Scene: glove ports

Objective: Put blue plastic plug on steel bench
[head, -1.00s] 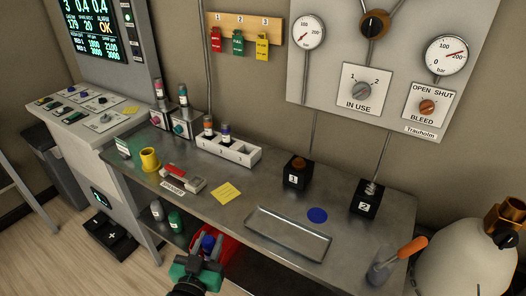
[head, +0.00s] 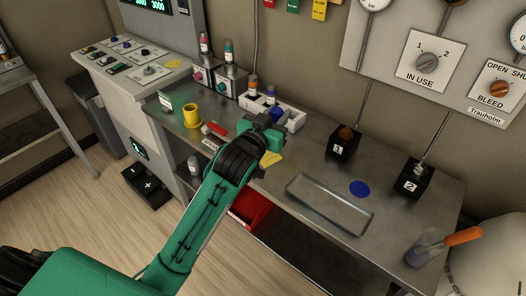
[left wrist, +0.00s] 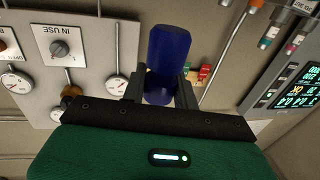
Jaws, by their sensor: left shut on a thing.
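The blue plastic plug (left wrist: 168,52) is a dark blue cylinder between the fingers of my left gripper (left wrist: 160,86) in the left wrist view. The gripper is shut on it. In the head view my left gripper (head: 272,132) is over the back left part of the steel bench (head: 310,165), near the white rack. My right gripper is not in view.
A metal tray (head: 330,205), a flat blue disc (head: 359,188) and black boxes 1 (head: 343,145) and 2 (head: 413,182) occupy the right side. The white rack (head: 290,115) and yellow cup (head: 192,116) are at left. A red bin (head: 252,210) sits below.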

